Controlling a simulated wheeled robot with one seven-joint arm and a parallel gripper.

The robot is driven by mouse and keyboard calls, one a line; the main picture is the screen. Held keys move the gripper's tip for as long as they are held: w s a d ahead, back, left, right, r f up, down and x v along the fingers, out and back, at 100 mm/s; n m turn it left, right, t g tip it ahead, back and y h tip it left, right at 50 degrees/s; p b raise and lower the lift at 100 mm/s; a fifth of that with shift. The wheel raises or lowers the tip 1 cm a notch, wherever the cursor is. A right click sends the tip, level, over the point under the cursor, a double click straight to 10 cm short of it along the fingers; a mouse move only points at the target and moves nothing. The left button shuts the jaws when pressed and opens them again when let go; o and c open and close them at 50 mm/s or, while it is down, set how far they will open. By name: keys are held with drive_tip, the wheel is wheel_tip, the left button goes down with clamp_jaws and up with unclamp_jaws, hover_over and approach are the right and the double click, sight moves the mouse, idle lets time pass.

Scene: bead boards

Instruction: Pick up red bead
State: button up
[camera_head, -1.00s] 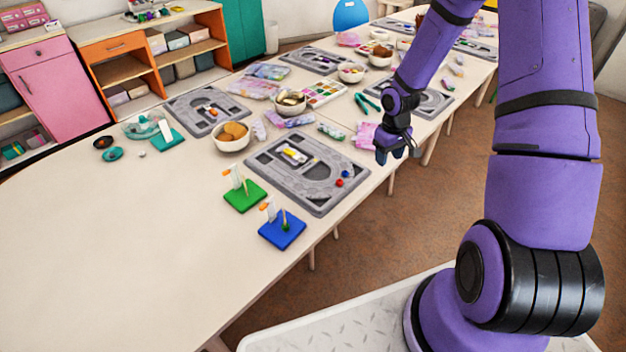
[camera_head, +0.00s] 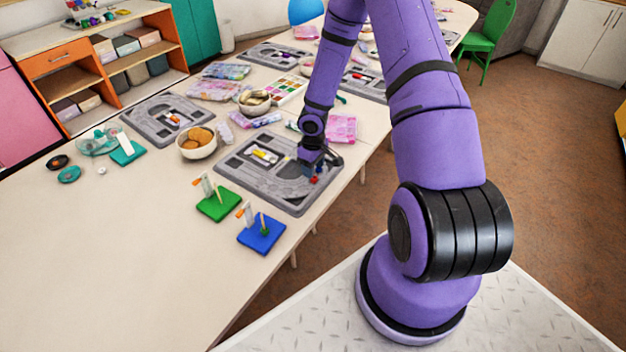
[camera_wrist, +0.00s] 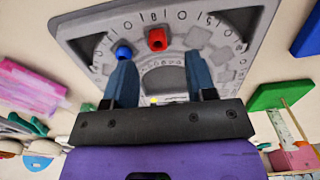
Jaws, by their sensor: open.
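The red bead (camera_wrist: 157,40) lies on the grey bead board (camera_wrist: 90,30), near its curved number scale. In the head view the red bead (camera_head: 314,180) shows just below my gripper (camera_head: 312,168), at the right end of the grey board (camera_head: 265,197). The blue bead (camera_wrist: 123,52) lies left of the red one in the wrist view, by the tip of my left finger. My gripper (camera_wrist: 160,68) is open and empty. In the wrist view the red bead appears between the two fingers, a little beyond their tips.
A green base (camera_head: 218,207) and a blue base (camera_head: 262,237), each with a peg, stand in front of the board. A bowl (camera_head: 197,148) and a pink packet (camera_head: 341,130) are nearby. The table's front left is clear.

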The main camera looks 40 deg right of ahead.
sight(314, 179)
drive_tip(key=shift+d+f, duration=0.1)
drive_tip(key=shift+f, duration=2.25)
clamp_jaws()
drive_tip(key=shift+r, duration=0.2)
